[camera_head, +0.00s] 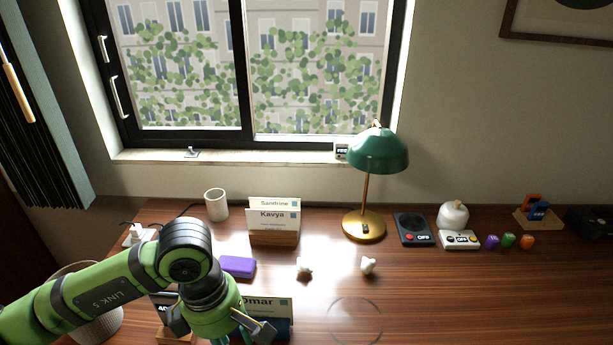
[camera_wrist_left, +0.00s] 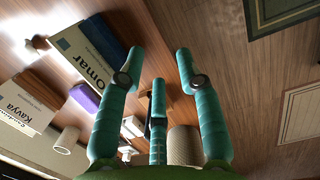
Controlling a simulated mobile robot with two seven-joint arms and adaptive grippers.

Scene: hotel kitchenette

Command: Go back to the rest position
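My left arm comes in from the left in the head view, and its green and grey gripper (camera_head: 225,334) hangs over the front of the desk, partly cut off by the lower edge. It stands in front of the "Omar" name card (camera_head: 272,308) and hides part of it. In the left wrist view, the three teal fingers of this left gripper (camera_wrist_left: 158,64) are spread apart with nothing between them. The Omar card (camera_wrist_left: 88,62) shows left of the fingers there. My right gripper is in neither view.
The wooden desk (camera_head: 430,300) is clear at front right. A purple block (camera_head: 238,267), two small white pieces, name cards (camera_head: 274,222), a white cup (camera_head: 216,205), a green lamp (camera_head: 378,152) and switch boxes (camera_head: 413,230) stand behind. A woven basket (camera_head: 98,322) is below my arm.

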